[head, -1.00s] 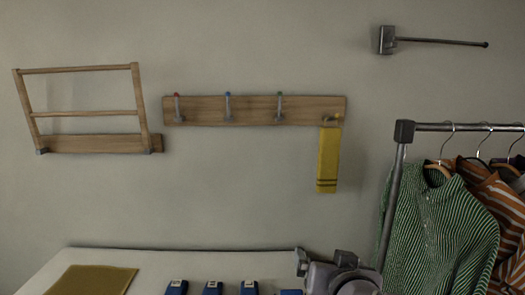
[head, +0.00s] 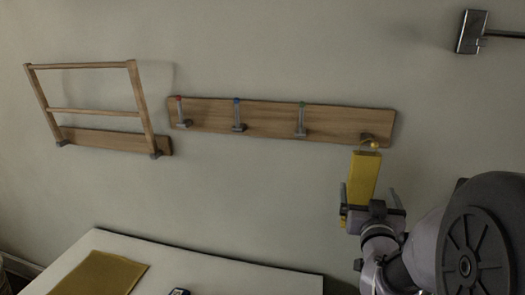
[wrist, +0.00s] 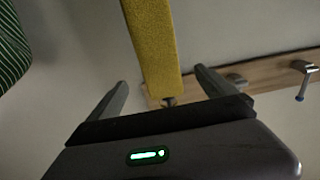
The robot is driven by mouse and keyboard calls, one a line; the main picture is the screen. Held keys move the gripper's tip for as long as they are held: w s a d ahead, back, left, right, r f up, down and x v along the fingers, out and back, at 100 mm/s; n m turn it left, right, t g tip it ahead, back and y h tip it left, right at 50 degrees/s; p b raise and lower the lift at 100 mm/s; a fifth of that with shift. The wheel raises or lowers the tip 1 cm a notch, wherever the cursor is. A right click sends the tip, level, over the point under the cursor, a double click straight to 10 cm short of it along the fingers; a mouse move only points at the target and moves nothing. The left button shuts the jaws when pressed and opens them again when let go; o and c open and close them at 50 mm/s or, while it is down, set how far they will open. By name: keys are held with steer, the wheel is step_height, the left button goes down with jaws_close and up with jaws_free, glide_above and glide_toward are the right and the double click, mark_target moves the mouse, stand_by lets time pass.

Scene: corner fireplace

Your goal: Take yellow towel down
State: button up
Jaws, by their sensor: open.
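The yellow towel (head: 362,172) hangs from the right-hand hook (head: 375,142) of a wooden wall rail (head: 270,117). My gripper (head: 370,197) is at the towel's lower part in the head view and hides some of it. In the wrist view the towel (wrist: 155,45) runs down the picture between the two fingers of my gripper (wrist: 161,78). The fingers are apart, with a gap visible on both sides of the towel. I cannot tell whether either finger touches it.
Three other hooks with red, blue and green tips (head: 238,115) are bare. A wooden folding rack (head: 95,110) is on the wall at left. A white table (head: 190,262) below holds a folded mustard cloth (head: 100,275). A metal wall bracket (head: 471,32) is at upper right. Green striped clothing (wrist: 10,45) shows in the wrist view.

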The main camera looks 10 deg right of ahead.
mark_target(361, 172)
steer(key=x, duration=0.6)
steer(key=p+x, duration=0.1)
steer(key=x, duration=0.5)
steer(key=shift+f, duration=0.25)
steer(key=shift+c, duration=0.2)
steer(key=c, duration=1.6)
steer(key=shift+r+p, duration=0.5)
steer(key=shift+r, duration=1.05)
